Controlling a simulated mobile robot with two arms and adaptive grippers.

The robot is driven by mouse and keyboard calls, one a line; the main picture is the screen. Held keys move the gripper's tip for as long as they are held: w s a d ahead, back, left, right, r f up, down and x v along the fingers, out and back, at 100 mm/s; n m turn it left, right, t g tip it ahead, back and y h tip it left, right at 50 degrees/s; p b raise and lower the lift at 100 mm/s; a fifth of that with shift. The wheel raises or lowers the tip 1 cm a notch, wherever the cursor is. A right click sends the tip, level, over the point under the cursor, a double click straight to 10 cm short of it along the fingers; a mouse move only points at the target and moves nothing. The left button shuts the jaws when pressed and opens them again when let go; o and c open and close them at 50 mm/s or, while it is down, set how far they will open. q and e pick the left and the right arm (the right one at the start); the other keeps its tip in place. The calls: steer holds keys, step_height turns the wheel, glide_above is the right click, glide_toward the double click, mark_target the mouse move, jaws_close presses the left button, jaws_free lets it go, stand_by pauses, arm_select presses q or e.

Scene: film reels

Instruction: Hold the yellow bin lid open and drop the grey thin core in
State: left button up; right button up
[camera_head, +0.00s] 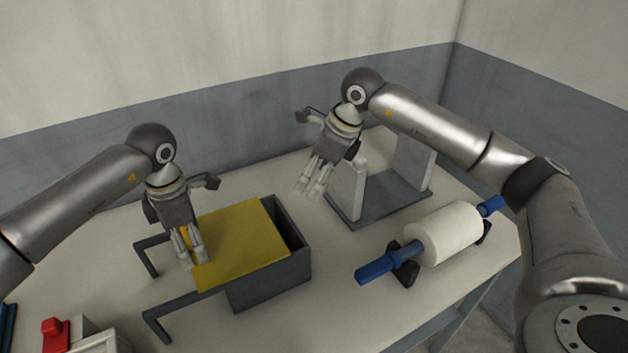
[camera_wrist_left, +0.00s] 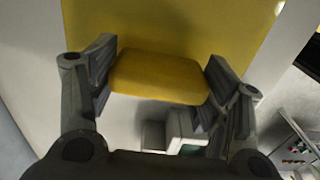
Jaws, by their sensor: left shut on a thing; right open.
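The yellow bin lid (camera_head: 240,240) lies over the dark grey bin (camera_head: 275,287), reaching past its left side between two grey rails. A dark strip of the opening shows at the bin's right. My left gripper (camera_head: 193,262) is shut on the lid's yellow handle (camera_wrist_left: 160,77), seen between the fingers in the left wrist view, with the lid (camera_wrist_left: 170,25) beyond. My right gripper (camera_head: 309,190) is open and empty, above the table between the bin and a two-post stand. I cannot make out the grey thin core in either view.
The stand (camera_head: 385,205) has pale uprights on a grey base. A white roll on a blue core (camera_head: 445,233) rests on black supports at the right. A red object (camera_head: 55,334) sits at the front left. Free table (camera_head: 335,275) lies between bin and roll.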

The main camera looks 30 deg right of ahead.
mark_target(210, 246)
arm_select(q)
steer(key=shift+w+d+r+b, duration=0.1)
steer(key=shift+d+b, duration=0.15)
steer(key=shift+d, duration=0.55)
steer(key=shift+w+d+r+b, duration=0.1)
steer(key=shift+d+b, duration=0.15)
steer(key=shift+d, duration=0.55)
steer(key=o, duration=0.9)
steer(key=shift+d, duration=0.1)
steer(key=o, duration=0.3)
steer(key=shift+s+f, duration=0.1)
steer(key=shift+f, duration=0.05)
step_height(210, 246, up, 12)
